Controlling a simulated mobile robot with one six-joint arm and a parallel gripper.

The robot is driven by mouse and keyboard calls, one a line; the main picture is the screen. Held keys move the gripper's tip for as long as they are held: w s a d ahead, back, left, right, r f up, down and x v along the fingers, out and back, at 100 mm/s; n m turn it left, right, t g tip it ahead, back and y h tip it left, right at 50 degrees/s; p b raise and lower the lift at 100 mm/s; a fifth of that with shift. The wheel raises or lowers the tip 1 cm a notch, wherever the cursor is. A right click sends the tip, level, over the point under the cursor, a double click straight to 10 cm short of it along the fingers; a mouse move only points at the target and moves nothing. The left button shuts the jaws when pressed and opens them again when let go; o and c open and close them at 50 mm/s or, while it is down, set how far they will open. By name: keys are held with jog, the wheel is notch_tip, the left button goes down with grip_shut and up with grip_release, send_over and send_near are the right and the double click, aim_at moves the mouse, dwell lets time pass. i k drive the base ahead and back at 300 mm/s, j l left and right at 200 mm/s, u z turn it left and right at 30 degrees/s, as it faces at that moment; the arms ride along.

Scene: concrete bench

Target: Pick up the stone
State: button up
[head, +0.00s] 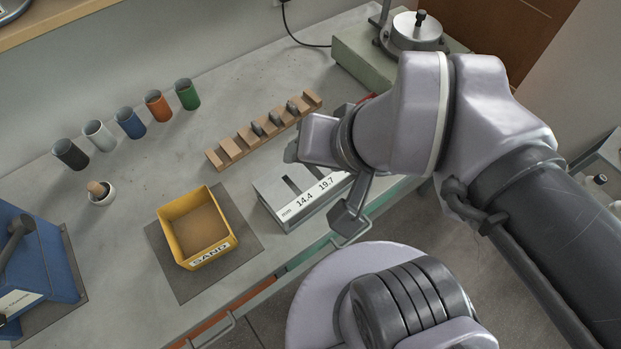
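Small grey stones sit in notches of a long wooden rack (226,149) in the middle of the bench. One stone (257,129) is near the rack's middle, another stone (274,118) is beside it, and a third stone (292,107) is farther right. I cannot tell which of them the task means. My gripper (320,185) is to the right of and in front of the rack, over a grey gauge block (275,196) marked "mm 14.4 19.7". Its two fingers are apart, and I see no stone between them. The arm hides part of the gauge block.
A yellow box of sand (187,262) stands on a dark mat (177,282) at front centre. A blue machine (40,268) is at left, a green-grey apparatus (362,62) at back right.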

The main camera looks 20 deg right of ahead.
aim_at(292, 107)
jog(key=i+l+u, duration=0.1)
jog(key=l+u, duration=0.25)
jog(key=u, duration=0.15)
jog(key=l+u, duration=0.35)
jog(key=u, duration=0.15)
jog(key=l+u, duration=0.45)
jog(key=j, duration=0.1)
